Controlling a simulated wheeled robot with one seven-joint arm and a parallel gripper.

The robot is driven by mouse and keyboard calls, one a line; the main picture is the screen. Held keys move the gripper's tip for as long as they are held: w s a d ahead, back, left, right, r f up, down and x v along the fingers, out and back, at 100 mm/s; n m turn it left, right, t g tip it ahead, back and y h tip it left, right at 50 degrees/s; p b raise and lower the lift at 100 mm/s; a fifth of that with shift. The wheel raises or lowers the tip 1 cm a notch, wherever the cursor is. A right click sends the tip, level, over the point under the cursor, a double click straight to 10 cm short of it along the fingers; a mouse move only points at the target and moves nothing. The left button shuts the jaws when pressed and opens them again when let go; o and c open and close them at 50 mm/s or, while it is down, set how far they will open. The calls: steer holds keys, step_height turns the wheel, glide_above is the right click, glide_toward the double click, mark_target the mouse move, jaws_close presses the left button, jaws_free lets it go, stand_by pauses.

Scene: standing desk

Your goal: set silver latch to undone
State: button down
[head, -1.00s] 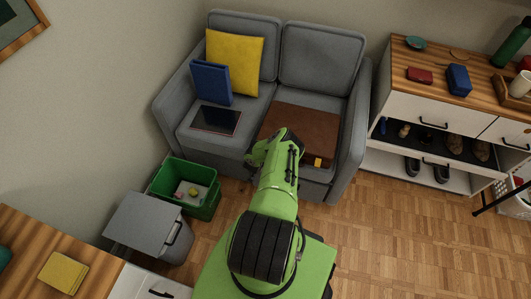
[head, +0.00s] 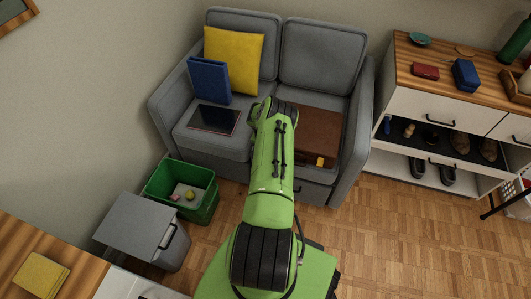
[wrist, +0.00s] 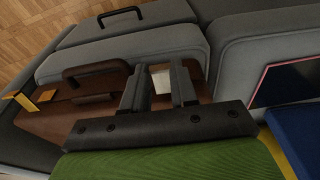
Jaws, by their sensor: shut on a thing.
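The brown briefcase (head: 318,135) lies flat on the right seat of the grey sofa. In the wrist view the briefcase (wrist: 75,121) shows its dark handle (wrist: 96,70) and a yellow-orange latch or tag (wrist: 27,102) at the left. My gripper (wrist: 158,78) is at the briefcase's front edge, right of the handle. A pale silver patch, which looks like the silver latch (wrist: 161,82), shows between its two dark fingers. The jaws are shut on it. The latch's exact position is partly hidden by the fingers. In the head view my arm covers the gripper and the latch.
A dark tablet (head: 215,119), a blue binder (head: 209,80) and a yellow cushion (head: 234,61) are on the left seat. A green crate (head: 205,207) and a grey bin (head: 137,226) stand left on the floor. A shoe cabinet (head: 425,103) stands right; floor before it is clear.

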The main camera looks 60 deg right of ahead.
steer(key=shift+d, duration=0.1)
steer(key=c, duration=0.9)
jaws_free()
steer(key=r+p, duration=0.1)
steer(key=r, duration=0.4)
steer(key=a+r+p, duration=0.1)
steer(key=r+p, duration=0.1)
steer(key=r, duration=0.3)
steer(key=a+r+p, duration=0.1)
steer(key=r, duration=0.4)
steer(key=shift+s+a+r+p, duration=0.15)
steer(key=shift+a+r+p, duration=0.1)
steer(key=shift+r+p, duration=0.1)
